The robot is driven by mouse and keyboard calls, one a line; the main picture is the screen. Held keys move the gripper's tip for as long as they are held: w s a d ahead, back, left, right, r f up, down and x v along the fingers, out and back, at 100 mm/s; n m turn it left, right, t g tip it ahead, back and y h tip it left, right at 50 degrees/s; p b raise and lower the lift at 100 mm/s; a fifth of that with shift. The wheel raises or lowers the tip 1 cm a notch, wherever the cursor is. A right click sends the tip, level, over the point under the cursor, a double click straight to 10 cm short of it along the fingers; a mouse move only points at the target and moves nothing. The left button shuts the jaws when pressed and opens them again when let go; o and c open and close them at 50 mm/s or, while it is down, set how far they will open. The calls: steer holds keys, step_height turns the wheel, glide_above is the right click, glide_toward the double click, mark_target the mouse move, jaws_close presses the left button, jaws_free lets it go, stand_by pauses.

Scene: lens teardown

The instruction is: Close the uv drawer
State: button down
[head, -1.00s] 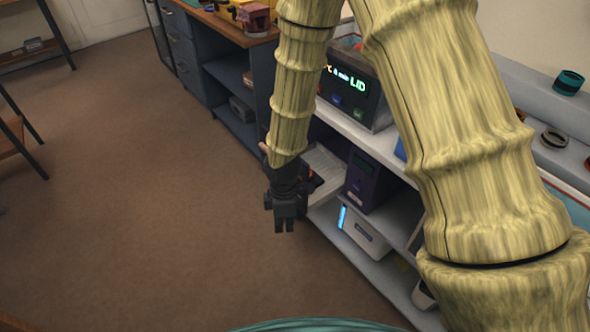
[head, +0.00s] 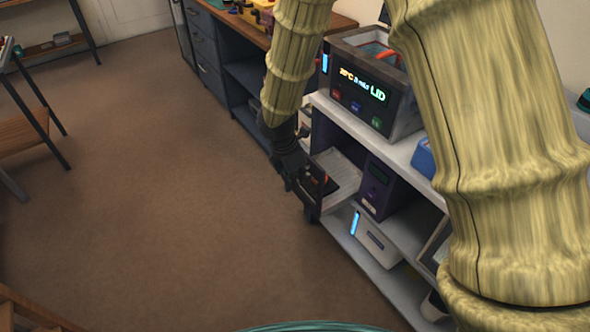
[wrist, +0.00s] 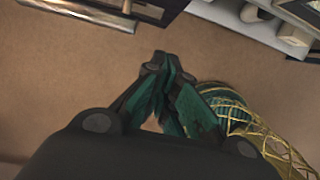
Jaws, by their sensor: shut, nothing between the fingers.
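The uv drawer (head: 345,172) is pulled out from the dark purple unit (head: 378,188) on the shelf in the head view. Its pale tray shows, with small dark and red items in it near the front. My gripper (head: 309,214) is at the drawer's outer end, on the aisle side, partly overlapping the drawer front. The head view does not show whether they touch. In the wrist view the gripper's fingers (wrist: 162,64) are together and empty. A dark edge with a pale interior, likely the drawer (wrist: 145,10), lies beyond the fingertips at the top.
A heater box with a lit display (head: 362,90) stands on the shelf unit's top. A white box (head: 376,238) sits on the lower shelf. A blue-grey bench (head: 215,60) stands behind. The brown floor (head: 180,200) left of the shelves is clear.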

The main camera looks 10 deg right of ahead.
steer(key=w+d+f, duration=0.1)
steer(key=d+f, duration=0.3)
steer(key=shift+w+d, duration=0.3)
steer(key=shift+w, duration=0.05)
steer(key=w+d+p, duration=0.2)
steer(key=d+p, duration=0.1)
steer(key=d, duration=0.3)
steer(key=w+d+p, duration=0.2)
steer(key=d+p, duration=0.1)
steer(key=d, duration=0.4)
steer(key=shift+w+d, duration=0.15)
steer(key=shift+w, duration=0.25)
